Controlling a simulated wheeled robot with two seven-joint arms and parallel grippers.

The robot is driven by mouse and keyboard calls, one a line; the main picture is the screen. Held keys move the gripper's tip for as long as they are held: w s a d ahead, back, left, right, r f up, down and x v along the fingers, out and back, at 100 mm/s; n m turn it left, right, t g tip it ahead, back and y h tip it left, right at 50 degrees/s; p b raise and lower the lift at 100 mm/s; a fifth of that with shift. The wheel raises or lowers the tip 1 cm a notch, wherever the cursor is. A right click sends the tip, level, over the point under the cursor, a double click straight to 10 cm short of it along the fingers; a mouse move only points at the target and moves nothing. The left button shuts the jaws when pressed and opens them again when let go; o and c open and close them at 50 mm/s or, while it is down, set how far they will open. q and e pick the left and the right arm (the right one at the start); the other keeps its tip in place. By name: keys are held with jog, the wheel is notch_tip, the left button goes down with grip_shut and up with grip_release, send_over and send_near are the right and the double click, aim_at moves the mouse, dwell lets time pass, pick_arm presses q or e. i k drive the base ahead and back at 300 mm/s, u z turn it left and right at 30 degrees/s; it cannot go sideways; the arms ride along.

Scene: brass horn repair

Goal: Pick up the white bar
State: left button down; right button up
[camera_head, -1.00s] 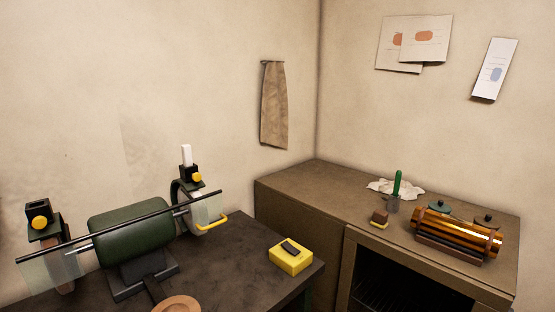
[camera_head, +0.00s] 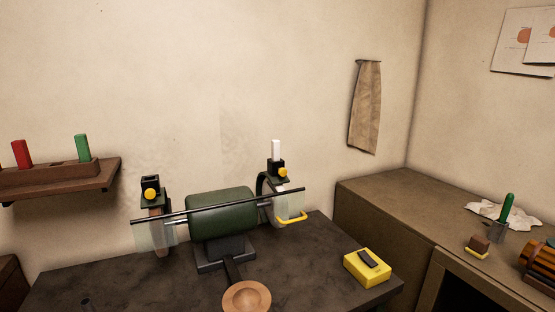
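The white bar (camera_head: 276,150) stands upright in a small black holder (camera_head: 276,168) with a yellow knob. The holder sits above the right wheel of the green bench grinder (camera_head: 221,212). The bar's lower end is hidden inside the holder. Neither of my grippers shows in the view.
A similar black holder (camera_head: 150,184) on the grinder's left side holds no visible bar. A wall shelf (camera_head: 60,184) at the left carries a red bar (camera_head: 21,154) and a green bar (camera_head: 83,148). A yellow box (camera_head: 367,268) and a round wooden piece (camera_head: 246,297) are on the dark bench (camera_head: 320,285).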

aim_at(275, 144)
jog(key=u, duration=2.7)
jog(key=k, duration=1.05)
jog(key=z, duration=1.35)
jog(key=i, duration=0.5)
jog(key=u, duration=0.05)
